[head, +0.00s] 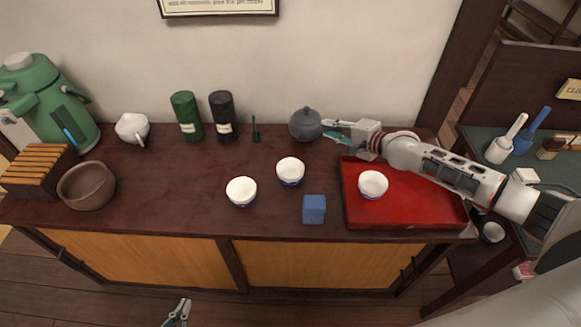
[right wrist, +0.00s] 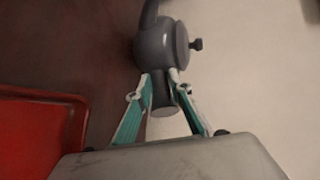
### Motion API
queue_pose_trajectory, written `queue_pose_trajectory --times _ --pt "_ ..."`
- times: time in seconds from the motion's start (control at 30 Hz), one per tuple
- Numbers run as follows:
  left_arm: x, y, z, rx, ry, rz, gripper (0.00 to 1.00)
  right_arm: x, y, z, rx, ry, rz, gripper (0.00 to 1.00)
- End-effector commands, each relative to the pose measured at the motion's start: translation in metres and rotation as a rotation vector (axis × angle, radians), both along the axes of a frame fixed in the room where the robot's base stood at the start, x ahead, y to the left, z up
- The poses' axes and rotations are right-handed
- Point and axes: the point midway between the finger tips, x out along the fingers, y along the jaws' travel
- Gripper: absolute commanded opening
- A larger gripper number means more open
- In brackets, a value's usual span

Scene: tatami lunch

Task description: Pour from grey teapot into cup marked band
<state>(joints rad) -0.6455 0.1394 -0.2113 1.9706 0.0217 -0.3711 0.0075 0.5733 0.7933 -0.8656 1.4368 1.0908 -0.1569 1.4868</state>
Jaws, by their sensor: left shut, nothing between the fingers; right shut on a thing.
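The grey teapot (head: 306,125) is at the back of the dark counter, near the wall. My right gripper (head: 328,130) is shut on its handle from the right. In the right wrist view, the teapot (right wrist: 163,46) has its stubby handle between the fingers (right wrist: 163,95). I cannot tell if its base touches the counter. White cups with blue near the base stand at the counter's middle (head: 290,171), further left (head: 241,191) and on the red tray (head: 373,184). I cannot make out which has the marked band. My left gripper (head: 178,313) is shut and empty, low in front of the cabinet.
The red tray (head: 420,222) also shows in the right wrist view (right wrist: 45,95). Green (head: 186,117) and black (head: 222,116) canisters, a white teapot (head: 131,127), a brown bowl (head: 86,186) and a green flask (head: 55,105) stand left.

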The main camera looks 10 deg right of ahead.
Motion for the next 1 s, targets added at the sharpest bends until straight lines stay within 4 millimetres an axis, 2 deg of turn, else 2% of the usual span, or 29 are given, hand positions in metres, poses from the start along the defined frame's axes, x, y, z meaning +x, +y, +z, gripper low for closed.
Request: queue_pose_trajectory --times 0.03,0.4,0.6,0.8,1.0 --pt "0.002 0.0 0.007 0.0 -0.004 0.0 0.0 0.0 0.001 0.009 0.003 -0.016 -0.001 0.0" --pt "0.006 0.0 0.042 -0.004 -0.018 0.002 0.0 -0.016 0.011 0.029 -0.074 -0.155 -0.002 0.0" --pt "0.006 0.0 0.041 -0.004 -0.018 0.002 0.0 -0.028 0.018 0.031 -0.132 -0.259 0.0 0.0" --pt "0.006 0.0 0.043 -0.003 -0.017 0.001 0.0 -0.038 0.023 0.05 -0.187 -0.358 -0.001 0.0" --pt "0.006 -0.001 0.04 -0.004 -0.018 0.0 0.0 -0.044 0.026 0.056 -0.217 -0.405 0.0 0.0"
